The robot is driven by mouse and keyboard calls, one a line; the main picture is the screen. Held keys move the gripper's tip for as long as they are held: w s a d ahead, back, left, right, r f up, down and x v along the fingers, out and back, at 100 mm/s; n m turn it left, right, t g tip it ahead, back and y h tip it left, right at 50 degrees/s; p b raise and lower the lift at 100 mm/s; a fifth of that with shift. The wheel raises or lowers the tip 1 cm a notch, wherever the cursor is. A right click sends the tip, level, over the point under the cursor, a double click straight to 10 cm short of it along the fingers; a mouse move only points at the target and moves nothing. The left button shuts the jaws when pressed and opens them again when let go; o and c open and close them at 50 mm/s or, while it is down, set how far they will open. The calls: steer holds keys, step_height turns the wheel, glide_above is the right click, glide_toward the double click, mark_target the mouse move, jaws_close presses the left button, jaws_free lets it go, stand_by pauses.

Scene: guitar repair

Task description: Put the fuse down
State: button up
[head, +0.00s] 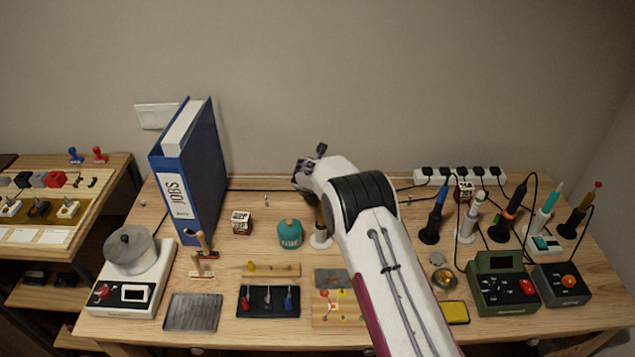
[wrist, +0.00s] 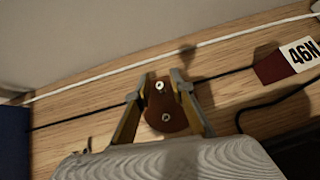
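My gripper (wrist: 167,80) shows in the wrist view with its two fingers apart at the tips. A reddish-brown piece (wrist: 180,120) with two pale round spots lies between the fingers. I cannot tell whether it is the fuse, or whether the fingers press on it or it lies behind them. I cannot make out a fuse for certain in either view.
A blue binder (head: 205,180) stands to the left, with a small labelled box (head: 241,222) and a teal pot (head: 289,234) nearby. A power strip (head: 460,175) and upright tools stand at the right. A black cable (wrist: 85,117) runs along the back. Bare wood shows around the pot.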

steer(key=shift+r, duration=0.25)
steer(key=shift+s+a+r, duration=0.1)
steer(key=shift+s+r, duration=0.4)
steer(key=v, duration=1)
steer(key=shift+s, duration=0.15)
steer(key=shift+r, duration=0.15)
stand_by(0.5)
steer(key=shift+r, duration=0.1)
